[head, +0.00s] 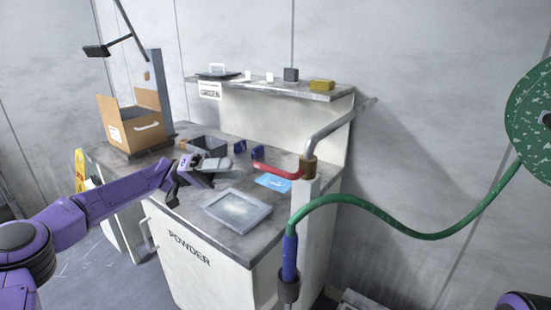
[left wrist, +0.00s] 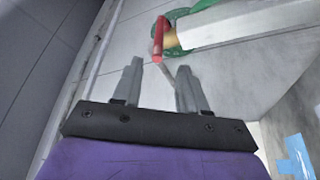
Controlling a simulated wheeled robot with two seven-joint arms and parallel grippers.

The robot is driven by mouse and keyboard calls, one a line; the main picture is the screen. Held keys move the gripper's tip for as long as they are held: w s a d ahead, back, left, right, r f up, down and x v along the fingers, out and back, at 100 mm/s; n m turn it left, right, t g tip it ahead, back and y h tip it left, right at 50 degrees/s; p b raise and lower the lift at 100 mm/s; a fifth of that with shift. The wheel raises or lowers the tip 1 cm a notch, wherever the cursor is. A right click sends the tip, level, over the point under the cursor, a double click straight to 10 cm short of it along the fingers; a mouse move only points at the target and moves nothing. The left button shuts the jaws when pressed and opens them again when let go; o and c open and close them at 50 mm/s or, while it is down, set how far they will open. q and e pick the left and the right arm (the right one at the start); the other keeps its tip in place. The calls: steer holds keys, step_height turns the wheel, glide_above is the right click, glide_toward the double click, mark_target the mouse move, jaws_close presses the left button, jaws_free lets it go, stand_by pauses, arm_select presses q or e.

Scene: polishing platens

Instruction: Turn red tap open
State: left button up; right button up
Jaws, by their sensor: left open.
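The red tap handle (head: 280,171) sticks out to the left from a brass valve body (head: 308,167) at the counter's right edge. A grey pipe (head: 338,127) rises from the valve toward the wall. My left gripper (head: 228,165) is above the counter, to the left of the handle and apart from it. In the left wrist view the fingers (left wrist: 160,68) are spread and empty. The red handle (left wrist: 158,39) shows beyond the fingertips there, with brass and green hose behind it. My right gripper is not visible.
A shallow grey tray (head: 238,211) and a light blue item (head: 273,183) lie on the counter near the handle. Blue blocks (head: 256,152) and a dark bin (head: 207,143) stand behind. A green hose (head: 400,228) hangs at right. A cardboard box (head: 133,125) stands far left.

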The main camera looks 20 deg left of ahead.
mark_target(268, 166)
arm_select(q)
steer(key=p+x, duration=0.2)
steer(key=x, duration=0.8)
steer(key=shift+s+d+r+p, duration=0.1)
steer(key=shift+s+d+p, duration=0.1)
steer(key=shift+p, duration=0.2)
steer(key=shift+d, duration=0.15)
steer(key=shift+c, duration=0.2)
jaws_close()
